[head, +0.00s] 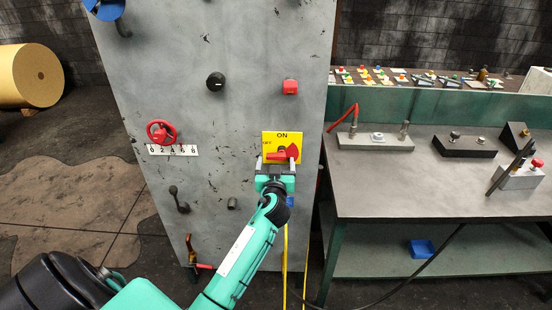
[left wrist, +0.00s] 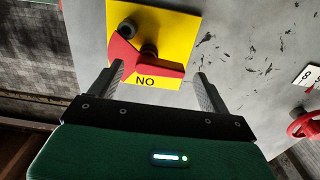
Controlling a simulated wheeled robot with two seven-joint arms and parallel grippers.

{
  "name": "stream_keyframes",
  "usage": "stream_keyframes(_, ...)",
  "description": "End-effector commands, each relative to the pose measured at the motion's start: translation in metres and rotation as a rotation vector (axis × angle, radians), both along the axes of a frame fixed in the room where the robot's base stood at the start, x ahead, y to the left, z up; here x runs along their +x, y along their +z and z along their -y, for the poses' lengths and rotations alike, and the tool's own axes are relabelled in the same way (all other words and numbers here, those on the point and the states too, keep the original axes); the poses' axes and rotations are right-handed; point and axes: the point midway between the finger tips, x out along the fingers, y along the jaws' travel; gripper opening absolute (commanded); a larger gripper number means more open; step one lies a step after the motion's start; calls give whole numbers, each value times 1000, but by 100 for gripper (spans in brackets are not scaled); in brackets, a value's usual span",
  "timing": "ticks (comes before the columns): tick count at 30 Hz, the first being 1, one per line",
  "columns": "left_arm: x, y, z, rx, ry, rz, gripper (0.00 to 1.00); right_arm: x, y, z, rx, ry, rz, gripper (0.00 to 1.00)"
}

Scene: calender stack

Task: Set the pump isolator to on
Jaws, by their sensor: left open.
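The pump isolator is a yellow plate (head: 269,136) with a red handle (head: 291,152) on the grey panel. ON is printed at its top, with a small label at its left that looks like OFF. The handle lies roughly sideways, its narrower end to the left, near that label. My left gripper (head: 278,163) is open at the plate's lower part, a finger on each side. In the left wrist view the red handle (left wrist: 150,66) lies ahead of the open fingers, and the plate (left wrist: 178,24) appears upside down. Contact cannot be told. My right gripper is not in view.
The grey panel (head: 240,70) also carries a red handwheel (head: 162,132), a black knob (head: 215,81), a red knob (head: 290,86) and a lever (head: 179,199). A workbench (head: 390,180) with several devices stands to the right. A paper roll (head: 28,77) lies at far left.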

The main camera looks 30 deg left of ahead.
Motion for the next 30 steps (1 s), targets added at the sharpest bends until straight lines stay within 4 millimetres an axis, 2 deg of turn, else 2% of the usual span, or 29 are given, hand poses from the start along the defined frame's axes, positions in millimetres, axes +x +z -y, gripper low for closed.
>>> stream_keyframes(6,12,0,-8,1,1,-1,80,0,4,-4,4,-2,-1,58)
stream_keyframes(14,13,0,-8,0,0,0,80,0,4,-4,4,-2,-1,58)
stream_keyframes(17,12,0,-8,0,0,0,64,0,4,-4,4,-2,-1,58)
stream_keyframes(21,12,0,-8,0,0,0,37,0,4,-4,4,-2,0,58)
stream_keyframes(30,12,0,-8,22,0,-14,35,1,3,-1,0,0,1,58)
